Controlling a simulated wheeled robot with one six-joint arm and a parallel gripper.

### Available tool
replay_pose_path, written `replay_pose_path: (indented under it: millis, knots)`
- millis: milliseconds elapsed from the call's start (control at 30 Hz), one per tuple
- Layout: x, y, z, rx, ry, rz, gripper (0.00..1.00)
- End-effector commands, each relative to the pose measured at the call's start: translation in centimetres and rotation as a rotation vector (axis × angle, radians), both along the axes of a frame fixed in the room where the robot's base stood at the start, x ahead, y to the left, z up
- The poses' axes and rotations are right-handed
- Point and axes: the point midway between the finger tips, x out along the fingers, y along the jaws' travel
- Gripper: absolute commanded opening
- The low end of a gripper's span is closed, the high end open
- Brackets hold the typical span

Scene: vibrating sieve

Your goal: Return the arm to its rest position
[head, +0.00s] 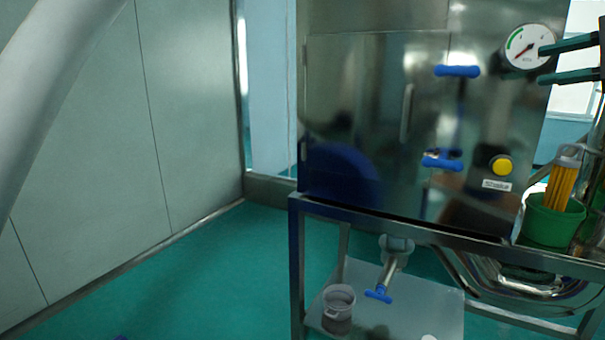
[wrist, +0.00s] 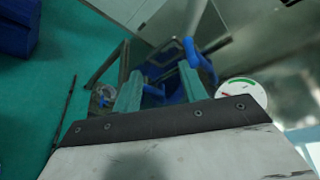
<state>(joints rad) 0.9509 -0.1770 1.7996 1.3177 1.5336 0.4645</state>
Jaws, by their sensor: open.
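My gripper (head: 541,65) is at the upper right edge of the head view, beside the pressure gauge (head: 528,47) in the picture. Its two green fingers are apart with nothing between them. In the wrist view both fingers (wrist: 161,82) point toward the steel machine, and they are empty there too. The rest of my arm is mostly cut off by the right edge of the head view. Whether the fingers touch the gauge or panel cannot be told; no contact shows.
The steel cabinet (head: 370,130) has blue handles (head: 457,71) and a yellow button (head: 501,165). A green pot (head: 552,222) with yellow sticks stands at right. A cup (head: 338,301) sits on the lower shelf (head: 430,305).

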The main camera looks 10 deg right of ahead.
Motion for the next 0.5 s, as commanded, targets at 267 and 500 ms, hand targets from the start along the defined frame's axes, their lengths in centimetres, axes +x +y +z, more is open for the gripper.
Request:
replay_pose_path:
  millis: [267,500]
  knots:
    - [-0.3,0.1,-4.7,-0.119,0.09,0.009,0.42]
    - [-2.1,2.2,-10.8,-0.285,0.218,0.075,0.42]
